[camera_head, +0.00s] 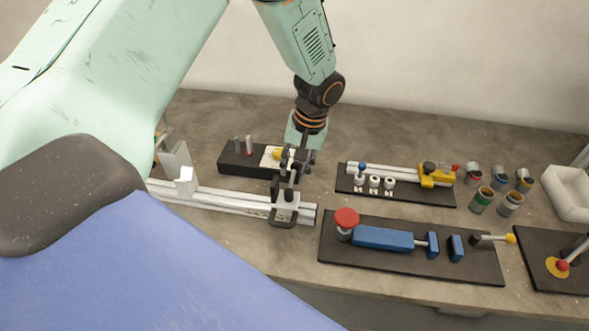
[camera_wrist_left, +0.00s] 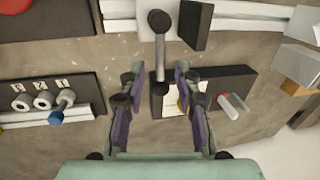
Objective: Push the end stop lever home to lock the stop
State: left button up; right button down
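The end stop (camera_head: 285,207) is a block near the right end of the pale rail (camera_head: 220,198). Its lever (camera_head: 290,187) is a grey rod rising from the block towards my gripper. In the left wrist view the lever (camera_wrist_left: 160,50) has a round dark end at the top, and its other end lies between my fingertips. My left gripper (camera_head: 296,162) is over the lever's far end; in the wrist view the left gripper (camera_wrist_left: 160,78) is open, with gaps on both sides of the rod. My right gripper is not in view.
A black block with red and grey pegs (camera_head: 236,158) stands just behind. To the right are a board with white rings (camera_head: 400,193), a blue clamp board (camera_head: 411,258) and several small cups (camera_head: 482,200). Bare bench lies between the rail and these boards.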

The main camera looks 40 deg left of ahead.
pick_arm(q)
notch_tip(320, 180, up, 11)
jog(key=d, duration=0.2)
jog(key=shift+w, duration=0.45)
jog(key=shift+s+f, duration=0.1)
jog(key=shift+f, duration=0.05)
